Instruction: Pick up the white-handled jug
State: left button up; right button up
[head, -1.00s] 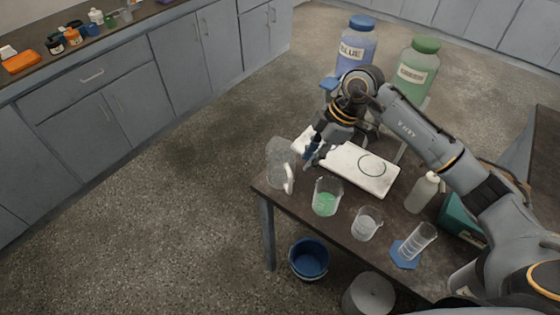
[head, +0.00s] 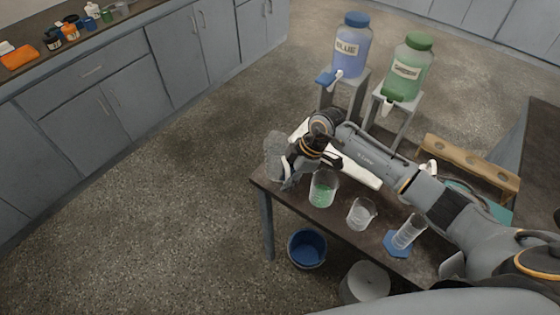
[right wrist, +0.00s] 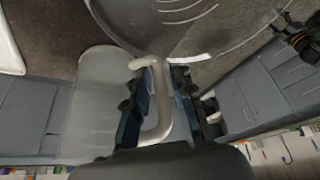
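The clear jug (head: 275,148) stands at the table's left corner. Its white handle (right wrist: 164,100) lies between the two fingers of my right gripper (right wrist: 162,85) in the right wrist view. A narrow gap seems to show on one side of the handle, so the fingers look open around it. In the head view my right gripper (head: 289,172) is at the jug's right side and hides most of the handle. The jug looks upright on the table. My left gripper is not in view.
A beaker of green liquid (head: 323,188) stands close right of my gripper. An empty beaker (head: 361,213) and a measuring cylinder (head: 408,232) stand farther right. My right arm partly covers a white board (head: 358,172). A blue bucket (head: 307,248) is on the floor.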

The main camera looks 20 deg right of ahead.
grip_shut()
jog(key=shift+r, duration=0.2)
dwell(0.3)
